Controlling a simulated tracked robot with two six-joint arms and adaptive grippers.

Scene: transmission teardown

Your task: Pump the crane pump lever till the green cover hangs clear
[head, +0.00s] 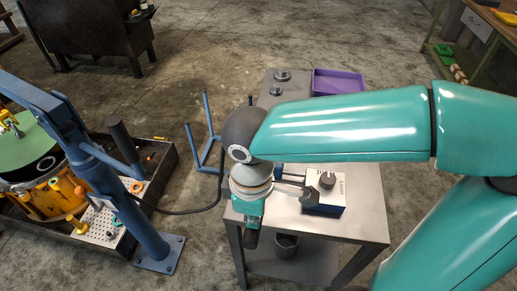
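The green cover (28,138) is a flat disc at the left edge, above the orange-yellow housing (45,197). I cannot tell whether there is a gap between them. A yellow hook piece (9,121) is over the cover, below the boom of the blue crane (109,190). A thick black-gripped bar (123,146) slants up beside the crane's column; it looks like the pump lever. My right gripper (251,238) points down by the left edge of the metal table, well right of the lever. Its fingers are too small and overlapped to judge. My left gripper is out of view.
The metal table (365,222) carries a white-topped block (325,199), a purple tray (337,82) and small round parts. A dark bin (286,245) is on its lower shelf. A black hose (185,211) and blue bars (207,130) lie between crane and table. A dark-walled tray surrounds the housing.

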